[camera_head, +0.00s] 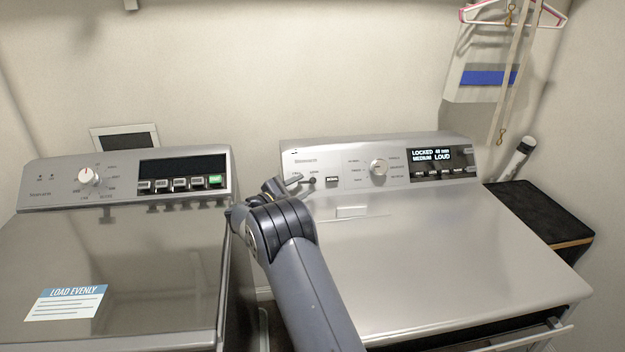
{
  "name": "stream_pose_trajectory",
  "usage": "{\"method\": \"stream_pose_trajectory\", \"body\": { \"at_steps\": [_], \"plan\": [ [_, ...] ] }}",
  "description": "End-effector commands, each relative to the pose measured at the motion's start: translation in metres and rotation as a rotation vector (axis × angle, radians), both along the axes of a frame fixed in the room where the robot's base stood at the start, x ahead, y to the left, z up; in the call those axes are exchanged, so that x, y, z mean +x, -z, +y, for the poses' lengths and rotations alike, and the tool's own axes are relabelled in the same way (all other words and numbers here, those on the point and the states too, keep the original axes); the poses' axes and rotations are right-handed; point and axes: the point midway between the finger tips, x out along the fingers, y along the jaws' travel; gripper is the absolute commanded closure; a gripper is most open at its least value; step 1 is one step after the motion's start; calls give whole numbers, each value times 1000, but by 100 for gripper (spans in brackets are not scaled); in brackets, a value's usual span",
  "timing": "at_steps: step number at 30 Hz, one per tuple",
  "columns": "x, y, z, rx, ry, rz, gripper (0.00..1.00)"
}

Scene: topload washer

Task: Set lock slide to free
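A small dark control (313,180) sits at the panel's left end, beneath tiny labels I cannot read. It may be the lock slide, but its setting is too small to tell. My gripper (288,185) is at this left end, just left of the small control.
A round knob (378,167) and a dark button (332,179) are on the same panel. The left machine (150,260) has a knob, a row of buttons and a "LOAD EVENLY" label (66,302). The right machine's lid (450,260) is closed and clear. A dark-topped box (540,212) stands right.

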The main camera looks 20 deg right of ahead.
Motion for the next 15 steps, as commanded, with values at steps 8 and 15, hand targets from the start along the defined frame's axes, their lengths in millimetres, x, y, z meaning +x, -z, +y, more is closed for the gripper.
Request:
{"method": "stream_pose_trajectory", "body": {
  "at_steps": [8,15],
  "plan": [
    [17,-2,-39,0,1,-1,63],
    [21,0,-48,0,0,1,63]
  ]
}}
